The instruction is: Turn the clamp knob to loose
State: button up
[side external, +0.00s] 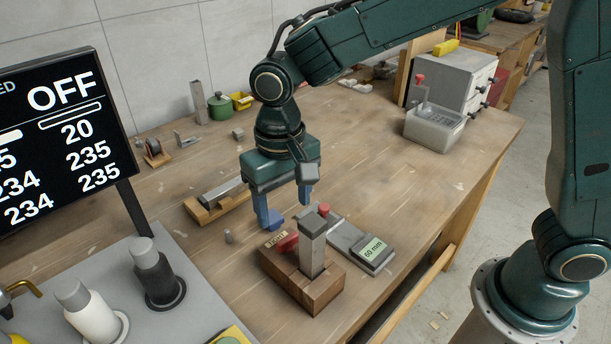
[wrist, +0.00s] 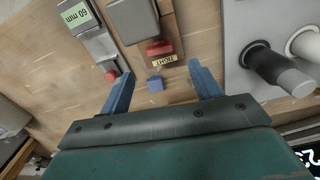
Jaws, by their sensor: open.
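The red clamp knob (side external: 289,244) sits on the wooden clamp block (side external: 317,293), beside a grey upright post (side external: 312,247). A small label next to the knob appears to read "TIGHT". In the wrist view the knob (wrist: 158,48) and its label (wrist: 163,60) lie just ahead of my fingertips. My gripper (side external: 285,216) is open and empty above the table, behind the block; its fingers (wrist: 161,70) are apart and not touching the knob. A small blue piece (wrist: 155,84) shows between the fingers.
A gauge labelled "60 mm" (side external: 372,250) lies right of the block, with a red button (wrist: 112,75) near it. A grey panel with black and white handles (side external: 158,277) is at front left, below a display (side external: 60,130).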

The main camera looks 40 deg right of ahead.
aim_at(286, 237)
jog(key=shift+f, duration=3.55)
jog(key=c, duration=1)
